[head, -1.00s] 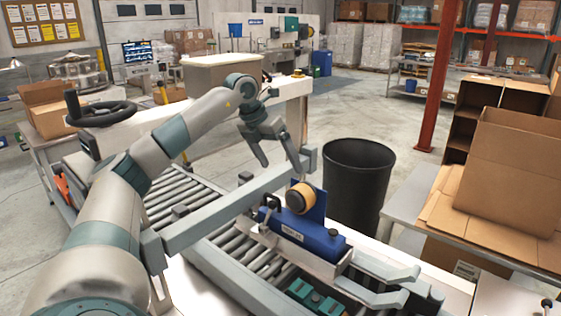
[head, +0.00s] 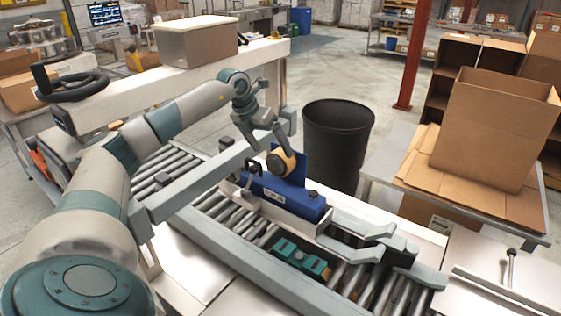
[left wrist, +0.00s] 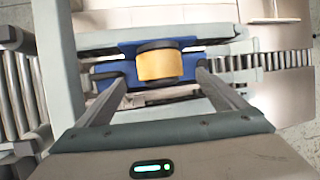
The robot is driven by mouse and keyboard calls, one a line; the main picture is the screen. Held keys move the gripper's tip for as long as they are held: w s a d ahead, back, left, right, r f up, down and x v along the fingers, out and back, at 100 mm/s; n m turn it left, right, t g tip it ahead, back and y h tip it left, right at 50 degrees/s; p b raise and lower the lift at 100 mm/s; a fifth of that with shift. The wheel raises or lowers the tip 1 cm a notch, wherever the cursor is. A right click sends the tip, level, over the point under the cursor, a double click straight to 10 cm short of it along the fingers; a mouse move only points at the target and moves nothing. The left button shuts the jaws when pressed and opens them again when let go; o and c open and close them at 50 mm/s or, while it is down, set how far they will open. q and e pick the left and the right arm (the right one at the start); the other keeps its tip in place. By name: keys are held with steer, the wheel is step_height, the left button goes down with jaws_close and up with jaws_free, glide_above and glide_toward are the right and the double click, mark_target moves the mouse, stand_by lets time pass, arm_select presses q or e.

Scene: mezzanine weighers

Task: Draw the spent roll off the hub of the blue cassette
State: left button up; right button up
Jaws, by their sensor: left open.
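The blue cassette (head: 283,196) sits in a grey holder on the roller conveyor in the head view. The spent roll (head: 283,160), tan with a dark edge, is on the cassette's near side, against its upright blue plate. In the left wrist view the roll (left wrist: 160,65) lies between the two fingers, with gaps on both sides. My left gripper (head: 267,148) is open and empty, pointing down at the roll; it also shows in the left wrist view (left wrist: 160,80). The hub is hidden by the roll. My right gripper is not in view.
A black bin (head: 338,145) stands just behind the conveyor. A grey clamp-like fixture (head: 385,242) lies right of the cassette, and a green part (head: 300,258) lies in front. A table with cardboard boxes (head: 490,135) is at the right.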

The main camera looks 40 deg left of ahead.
mark_target(279, 161)
arm_select(q)
steer(key=p+x, duration=0.2)
steer(key=x, duration=0.5)
steer(key=shift+w+d+f+p, duration=0.15)
steer(key=shift+f+p, duration=0.1)
steer(key=shift+p, duration=0.15)
steer(key=shift+w+f, duration=0.25)
steer(key=shift+f, duration=0.45)
steer(key=c, duration=1.1)
steer(key=shift+r, duration=0.1)
steer(key=shift+c, duration=0.2)
steer(key=shift+r, duration=0.2)
